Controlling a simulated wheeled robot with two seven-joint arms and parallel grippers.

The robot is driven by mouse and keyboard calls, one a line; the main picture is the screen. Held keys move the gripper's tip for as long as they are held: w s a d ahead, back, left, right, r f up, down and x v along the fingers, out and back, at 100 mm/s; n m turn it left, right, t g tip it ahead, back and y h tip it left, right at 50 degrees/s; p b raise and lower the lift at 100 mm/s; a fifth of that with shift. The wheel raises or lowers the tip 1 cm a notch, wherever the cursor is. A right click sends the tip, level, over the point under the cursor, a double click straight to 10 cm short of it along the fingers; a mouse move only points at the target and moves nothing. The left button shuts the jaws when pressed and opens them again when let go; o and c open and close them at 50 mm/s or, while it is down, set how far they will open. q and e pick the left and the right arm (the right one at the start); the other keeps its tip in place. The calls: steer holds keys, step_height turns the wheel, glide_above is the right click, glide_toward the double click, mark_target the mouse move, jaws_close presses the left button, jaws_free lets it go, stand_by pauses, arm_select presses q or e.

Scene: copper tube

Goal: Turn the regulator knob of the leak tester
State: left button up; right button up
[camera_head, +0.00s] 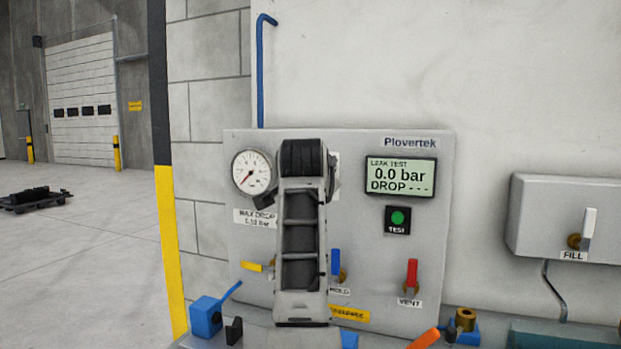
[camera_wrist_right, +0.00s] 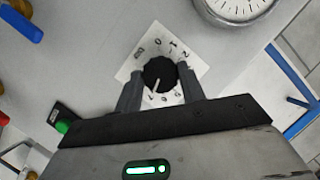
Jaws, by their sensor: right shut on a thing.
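The regulator knob (camera_wrist_right: 160,72) is black and round with a white pointer line, on a white numbered dial plate (camera_wrist_right: 184,53) in the right wrist view. The pointer points down and slightly left in that view. My right gripper (camera_wrist_right: 160,75) is shut on the knob, one finger on each side. In the head view my right arm hides the knob and most of its plate. The leak tester (camera_head: 369,146) is a grey panel; its display (camera_head: 401,177) reads 0.0 bar. The pressure gauge (camera_head: 253,172) is left of my arm. My left gripper is out of view.
A green TEST button (camera_head: 397,218), a blue lever (camera_head: 335,262) and a red VENT lever (camera_head: 412,273) stick out of the panel. A FILL box (camera_head: 570,220) hangs at the right. Blue and brass fittings stand on the bench below.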

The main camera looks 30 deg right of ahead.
steer(key=o, duration=1)
steer(key=shift+c, duration=0.2)
steer(key=b+v, duration=0.2)
steer(key=v, duration=1.4)
steer(key=shift+b, duration=0.4)
steer(key=shift+f, duration=0.1)
